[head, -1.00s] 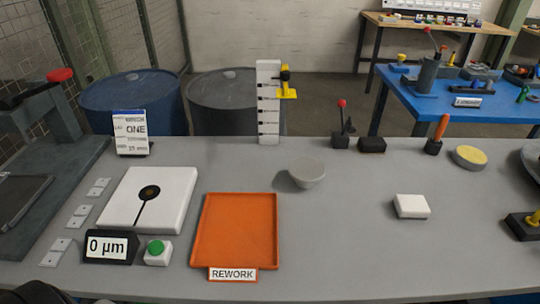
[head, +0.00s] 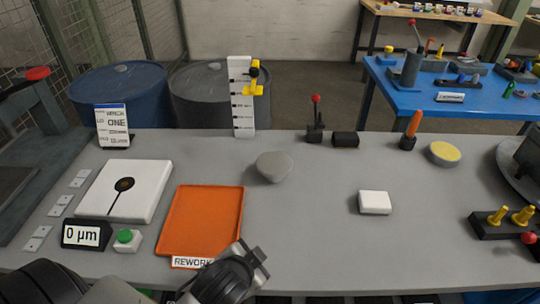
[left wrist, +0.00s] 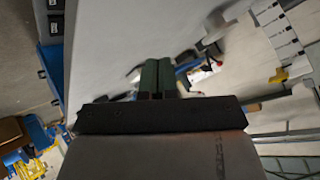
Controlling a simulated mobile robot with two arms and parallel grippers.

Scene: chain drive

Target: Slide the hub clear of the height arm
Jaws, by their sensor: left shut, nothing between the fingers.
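A small black disc (head: 124,184) lies on a white square plate (head: 150,190), with a thin black bar (head: 114,202) running from it towards the plate's front edge. I cannot tell for sure which part is the hub and which the height arm. A display (head: 81,235) in front reads 0 µm. My left gripper (head: 257,260) is low at the front edge of the bench, right of the REWORK sign and well apart from the plate. Its green fingers (left wrist: 156,76) are shut and empty in the left wrist view. My right gripper is out of view.
A white scale with a yellow slider (head: 252,78) stands at the back. A grey round piece (head: 274,167) and white block (head: 375,202) stand on mostly clear bench.

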